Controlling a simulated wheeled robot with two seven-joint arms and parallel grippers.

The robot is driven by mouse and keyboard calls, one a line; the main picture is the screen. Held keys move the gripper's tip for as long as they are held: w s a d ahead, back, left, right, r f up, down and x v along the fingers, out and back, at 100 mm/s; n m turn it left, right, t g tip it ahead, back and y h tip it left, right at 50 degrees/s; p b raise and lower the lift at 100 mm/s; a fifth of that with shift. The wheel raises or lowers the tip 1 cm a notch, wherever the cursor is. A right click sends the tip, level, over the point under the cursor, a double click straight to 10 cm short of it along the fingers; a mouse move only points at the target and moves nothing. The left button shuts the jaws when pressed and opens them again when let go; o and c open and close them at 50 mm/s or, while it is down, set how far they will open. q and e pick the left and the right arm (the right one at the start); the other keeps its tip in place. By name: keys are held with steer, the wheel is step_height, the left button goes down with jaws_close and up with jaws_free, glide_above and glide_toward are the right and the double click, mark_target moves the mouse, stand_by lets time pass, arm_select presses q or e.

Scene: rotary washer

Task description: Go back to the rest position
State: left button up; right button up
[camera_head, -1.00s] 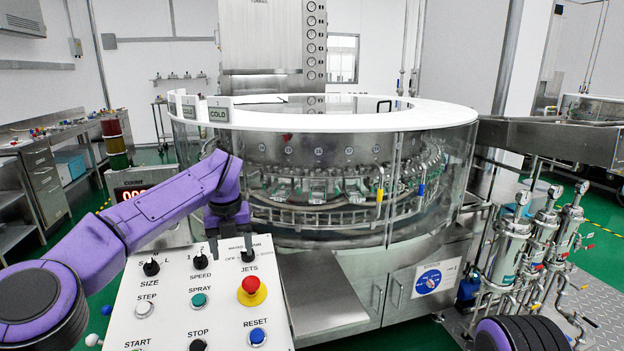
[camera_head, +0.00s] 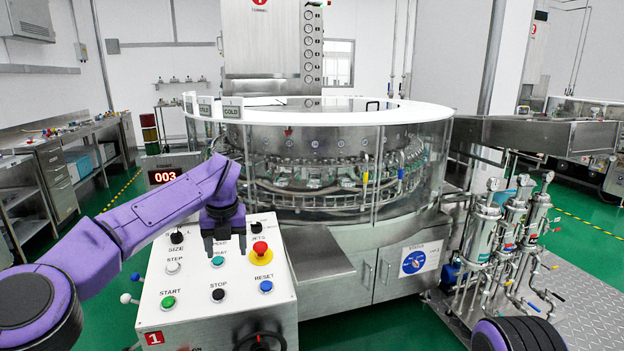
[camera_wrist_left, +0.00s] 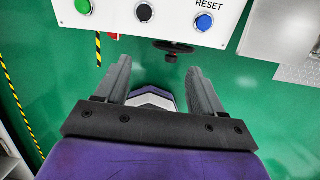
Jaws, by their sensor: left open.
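My left gripper (camera_head: 224,242) hangs from the purple left arm over the upper part of the white control panel (camera_head: 200,300) in the head view. It is open and empty, its two dark fingers apart in the left wrist view (camera_wrist_left: 155,80). It hides part of the panel's upper buttons and labels. Of my right arm only a purple and black part shows at the bottom right in the head view; its gripper is out of sight.
The round glass-walled washer (camera_head: 340,190) stands behind the panel. The emergency stop (camera_head: 260,250) and reset button (camera_head: 266,286) are near the gripper. A handwheel (camera_head: 260,341) is below. Filter housings (camera_head: 480,235) stand at right. Green floor is clear at left.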

arm_select(q)
step_height(320, 180, down, 15)
steer(key=d+m+t+y, duration=0.2)
steer(key=m+t+y, duration=0.35)
steer(key=m, duration=0.55)
steer(key=s+f+m+t+h, duration=0.1)
steer(key=s+f+m+h, duration=0.1)
steer(key=s+f+m, duration=1.05)
steer(key=s+a+f+m+g+h, duration=0.1)
steer(key=s+a+f+m+h, duration=0.2)
steer(key=s+f, duration=0.85)
steer(key=s+a+m+g+y, duration=0.1)
steer(key=s+a, duration=0.3)
steer(key=s, duration=0.6)
steer(key=s+a+m+g+y+p, duration=0.1)
steer(key=s+a+m+g, duration=0.2)
steer(key=s, duration=0.8)
steer(key=shift+s+a+f+m+g, duration=0.15)
steer(key=shift+a+f+m+g, duration=0.2)
steer(key=shift+a+m, duration=0.55)
arm_select(e)
steer(key=shift+w+r, duration=0.3)
steer(key=shift+r, duration=0.1)
arm_select(q)
steer(key=shift+o, duration=0.3)
steer(key=shift+a+n, duration=0.2)
steer(key=shift+n, duration=0.05)
